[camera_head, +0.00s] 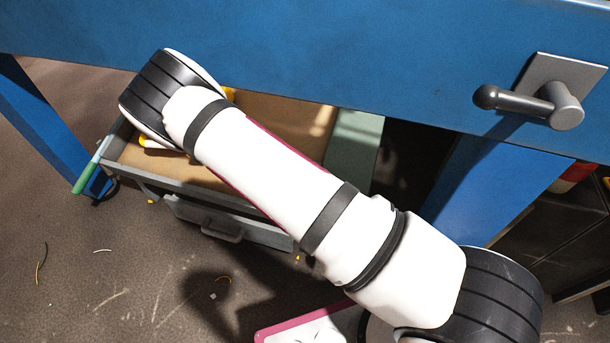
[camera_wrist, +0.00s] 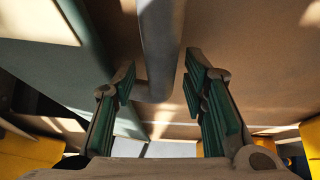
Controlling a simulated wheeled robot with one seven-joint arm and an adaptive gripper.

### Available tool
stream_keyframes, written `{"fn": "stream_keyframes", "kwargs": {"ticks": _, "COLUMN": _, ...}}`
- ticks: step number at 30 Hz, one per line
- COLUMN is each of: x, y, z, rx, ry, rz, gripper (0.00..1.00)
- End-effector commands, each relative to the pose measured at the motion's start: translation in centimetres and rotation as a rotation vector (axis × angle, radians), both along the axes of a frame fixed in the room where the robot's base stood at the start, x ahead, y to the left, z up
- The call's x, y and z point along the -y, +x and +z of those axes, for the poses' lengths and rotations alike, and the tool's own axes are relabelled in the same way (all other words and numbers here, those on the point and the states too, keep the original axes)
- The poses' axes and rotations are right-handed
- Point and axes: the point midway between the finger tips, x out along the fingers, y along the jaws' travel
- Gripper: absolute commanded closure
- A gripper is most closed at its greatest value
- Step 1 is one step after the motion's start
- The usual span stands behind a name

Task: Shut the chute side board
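A chute with a brown bed (camera_head: 275,108) and grey edges sits under the blue beam in the head view. A grey board with a handle (camera_head: 228,224) hangs low along its front; I take this as the side board, partly behind my arm. My gripper is hidden in the head view, behind my arm and the beam. In the wrist view my gripper (camera_wrist: 158,92) is open, with green-padded fingers apart. A grey bent bar (camera_wrist: 160,45) shows between the fingers, with gaps on both sides; I cannot tell which part it belongs to.
The blue beam (camera_head: 330,55) crosses above the chute, with a grey lever (camera_head: 530,100) on its right. A blue leg (camera_head: 490,185) stands right. A green-ended rod (camera_head: 85,178) sticks out at the chute's left corner. Yellow parts (camera_wrist: 28,150) flank the wrist view. The left floor is mostly clear.

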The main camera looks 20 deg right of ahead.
Motion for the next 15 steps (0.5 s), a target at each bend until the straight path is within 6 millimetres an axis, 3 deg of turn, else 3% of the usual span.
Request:
{"fn": "stream_keyframes", "kwargs": {"ticks": 12, "x": 0.37, "y": 0.43, "z": -0.52, "rx": -0.001, "ry": 0.001, "rz": 0.000, "gripper": 0.60}}
{"fn": "stream_keyframes", "kwargs": {"ticks": 15, "x": 0.36, "y": 0.42, "z": -0.52, "rx": -0.001, "ry": 0.001, "rz": 0.000, "gripper": 0.83}}
